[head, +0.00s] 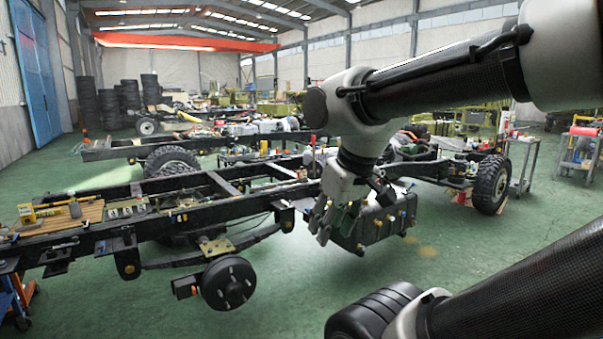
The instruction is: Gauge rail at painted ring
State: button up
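The near chassis rail (150,228) is a long black beam running from the left edge toward the middle. Small fittings and tools lie along it. I cannot make out a painted ring on it. My gripper (327,228) points down at the middle of the view, in front of the dark tank beside the frame. Its fingers overlap the dark parts behind, so I cannot tell their opening or whether they hold anything.
A wheel hub (229,283) hangs below the near rail. The dark tank (385,222) with brass-coloured fittings is behind and right of my gripper. A tyre (490,184) and a grey cart (522,162) stand at right. Green floor (470,235) is open at the right front.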

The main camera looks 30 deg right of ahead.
aim_at(302, 175)
jog(key=i+l, duration=0.4)
jog(key=i+l+z, duration=0.1)
jog(key=i+l, duration=0.7)
jog(key=i, duration=0.2)
jog(key=i+l+z, duration=0.1)
jog(key=i+l, duration=0.65)
jog(key=i, duration=0.25)
jog(key=i+l+z, duration=0.1)
jog(key=i+l, duration=0.25)
jog(key=i, duration=0.15)
jog(key=i+l, duration=0.3)
jog(key=i, duration=0.2)
jog(key=z, duration=0.05)
